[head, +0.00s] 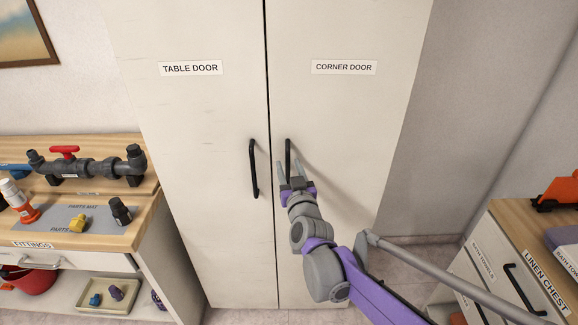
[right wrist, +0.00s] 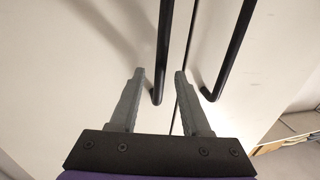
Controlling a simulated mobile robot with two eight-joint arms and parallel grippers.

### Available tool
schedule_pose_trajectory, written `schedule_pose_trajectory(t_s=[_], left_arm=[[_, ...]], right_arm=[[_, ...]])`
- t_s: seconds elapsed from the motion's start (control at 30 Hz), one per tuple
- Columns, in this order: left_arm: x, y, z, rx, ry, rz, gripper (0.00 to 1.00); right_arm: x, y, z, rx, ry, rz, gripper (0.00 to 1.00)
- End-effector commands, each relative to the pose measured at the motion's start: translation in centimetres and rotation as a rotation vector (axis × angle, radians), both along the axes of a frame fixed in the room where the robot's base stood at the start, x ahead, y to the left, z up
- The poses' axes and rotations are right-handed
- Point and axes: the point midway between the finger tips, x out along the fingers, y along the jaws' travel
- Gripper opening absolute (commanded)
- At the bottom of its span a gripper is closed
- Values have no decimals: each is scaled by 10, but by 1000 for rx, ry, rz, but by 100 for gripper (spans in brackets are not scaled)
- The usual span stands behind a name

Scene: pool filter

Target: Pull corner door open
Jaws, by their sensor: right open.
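The corner door (head: 345,115) is the right-hand cream cabinet door, labelled "CORNER DOOR", and it is shut. Its black vertical bar handle (head: 288,150) sits near the seam with the table door. My right gripper (head: 290,168) is open at the lower part of this handle, one finger to each side of it. In the right wrist view the same handle (right wrist: 164,50) ends between the two grey fingers of my gripper (right wrist: 159,75). I cannot tell whether a finger touches it. My left gripper is not in view.
The table door (head: 190,120) with its own black handle (head: 253,168) is shut beside it. A workbench (head: 120,240) with pipe fittings stands left. A linen chest (head: 520,255) stands at the right. Some floor shows between cabinet and chest.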

Motion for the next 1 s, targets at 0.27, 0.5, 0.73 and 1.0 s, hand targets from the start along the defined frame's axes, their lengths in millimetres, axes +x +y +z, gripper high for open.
schedule_pose_trajectory(t_s=[0.27,0.5,0.73,1.0], left_arm=[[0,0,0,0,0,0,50],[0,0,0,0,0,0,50],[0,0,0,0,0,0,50],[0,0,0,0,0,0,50]], right_arm=[[7,1,0,-1,0,0,47],[6,1,0,-1,1,0,22],[6,1,0,-1,1,0,0],[6,1,0,-1,1,0,0]])
